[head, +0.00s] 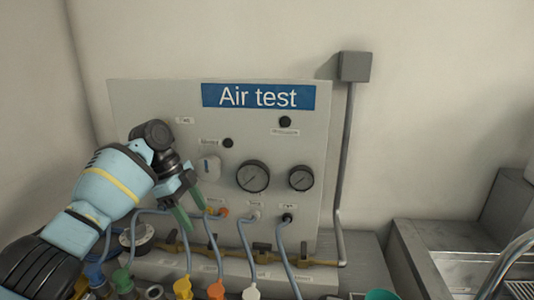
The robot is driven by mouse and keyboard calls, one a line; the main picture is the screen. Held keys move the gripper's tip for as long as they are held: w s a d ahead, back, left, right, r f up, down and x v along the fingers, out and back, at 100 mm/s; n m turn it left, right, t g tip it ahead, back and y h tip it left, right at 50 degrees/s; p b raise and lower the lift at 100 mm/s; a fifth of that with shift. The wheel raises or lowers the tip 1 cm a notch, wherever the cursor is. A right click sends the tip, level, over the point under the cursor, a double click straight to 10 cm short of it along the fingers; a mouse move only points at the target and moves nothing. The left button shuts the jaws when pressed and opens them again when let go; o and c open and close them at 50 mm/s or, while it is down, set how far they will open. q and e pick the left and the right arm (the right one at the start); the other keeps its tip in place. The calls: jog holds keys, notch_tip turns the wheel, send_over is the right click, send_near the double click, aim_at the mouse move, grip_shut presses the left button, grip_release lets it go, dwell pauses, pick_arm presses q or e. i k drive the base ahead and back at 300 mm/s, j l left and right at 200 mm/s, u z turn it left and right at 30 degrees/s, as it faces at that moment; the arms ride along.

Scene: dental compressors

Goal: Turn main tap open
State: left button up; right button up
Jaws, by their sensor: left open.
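The grey panel headed "Air test" (150,100) stands against the wall. A pale round knob or tap (208,168) with a small blue mark is on its left half; I cannot tell whether this is the main tap, as the small labels are unreadable. My left gripper (192,212) is open and empty in front of the panel's lower left. Its green-tipped fingers point down and to the right, just below and left of the pale knob, with no clear contact. My arm and gripper hide part of the panel's left side. My right gripper is not in view.
Two gauges (253,176) and black knobs (285,121) sit on the panel. Blue-grey hoses (247,245) hang to coloured fittings (216,290) below, near a brass pipe (315,262). A grey conduit (347,150) runs down the right. A metal sink (460,265) is at right.

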aim_at(304, 246)
jog(key=k+l, duration=0.25)
jog(key=k, duration=0.2)
jog(key=k+l, duration=0.25)
jog(key=k, duration=0.2)
jog(key=k+l, duration=0.2)
jog(key=k, duration=0.25)
